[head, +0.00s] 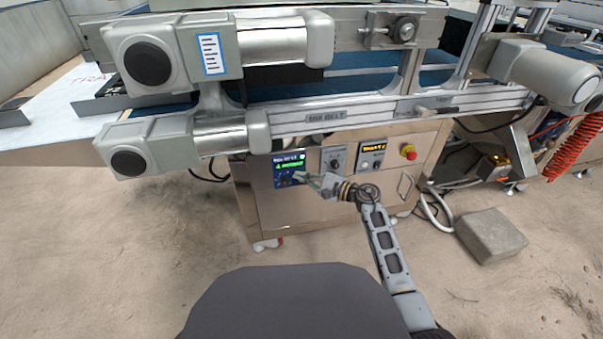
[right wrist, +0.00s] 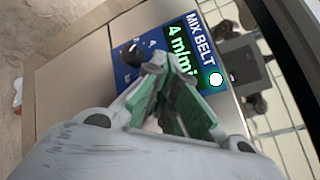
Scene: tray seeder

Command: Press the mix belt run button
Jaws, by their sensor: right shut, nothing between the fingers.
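The mix belt panel (head: 289,160) is a small blue plate with a green readout on the front of the metal cabinet. In the right wrist view the panel (right wrist: 190,22) reads MIX BELT and carries a white lit round button (right wrist: 215,79) and a black knob (right wrist: 132,55). My right gripper (head: 304,178) is shut and empty in front of the lower right of this panel. In the right wrist view its green-padded fingers (right wrist: 160,72) cover part of the panel between knob and white button. I cannot tell whether the tips touch it. My left gripper is not in view.
To the right on the cabinet (head: 310,212) are a knob panel (head: 335,158), a yellow-readout panel (head: 371,155) and a red stop button (head: 408,152). Grey motors (head: 150,148) and the conveyor rail jut out above. A stone block (head: 491,236) lies on the floor at right.

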